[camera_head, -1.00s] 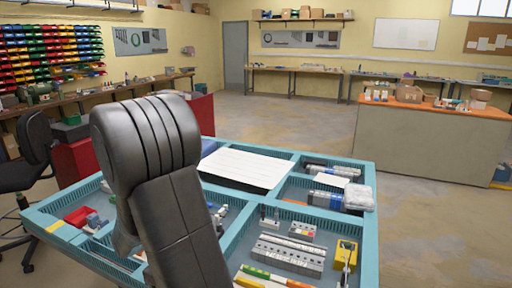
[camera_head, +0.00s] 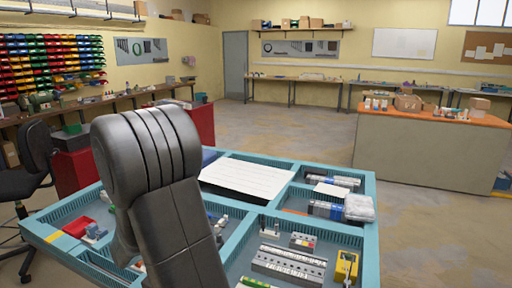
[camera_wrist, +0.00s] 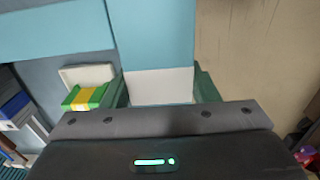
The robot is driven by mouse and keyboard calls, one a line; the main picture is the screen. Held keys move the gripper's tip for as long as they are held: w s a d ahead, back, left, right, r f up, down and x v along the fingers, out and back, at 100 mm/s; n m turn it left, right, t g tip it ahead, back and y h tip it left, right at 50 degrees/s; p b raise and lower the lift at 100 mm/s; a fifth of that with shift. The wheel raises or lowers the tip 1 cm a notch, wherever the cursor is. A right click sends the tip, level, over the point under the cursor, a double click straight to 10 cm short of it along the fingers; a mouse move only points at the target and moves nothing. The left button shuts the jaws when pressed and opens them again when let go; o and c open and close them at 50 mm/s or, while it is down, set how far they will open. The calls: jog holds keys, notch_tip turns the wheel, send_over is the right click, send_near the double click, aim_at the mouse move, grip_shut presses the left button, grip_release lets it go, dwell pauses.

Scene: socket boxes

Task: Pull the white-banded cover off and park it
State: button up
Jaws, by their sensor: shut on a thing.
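The white-banded cover (camera_wrist: 160,86) shows in the wrist view as a white patch with dark green sides, directly in front of my gripper (camera_wrist: 160,103). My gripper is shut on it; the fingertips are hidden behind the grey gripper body. A green cover with a yellow band (camera_wrist: 84,97) lies to the left, beside an open white box (camera_wrist: 88,74). In the head view my grey arm hides the gripper and the held cover. I cannot tell whether the cover touches anything beneath it.
The blue workbench (camera_head: 371,235) is divided into compartments. They hold a white sheet (camera_head: 247,178), a grey terminal block (camera_head: 288,264), a yellow device (camera_head: 346,266), a bagged item (camera_head: 358,207) and a red tray (camera_head: 78,226). A chair (camera_head: 35,150) stands left. Open floor lies right of the bench.

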jog(key=shift+r, duration=0.1)
jog(key=shift+r+p, duration=1.95)
jog(key=shift+r, duration=0.5)
jog(key=shift+d, duration=0.1)
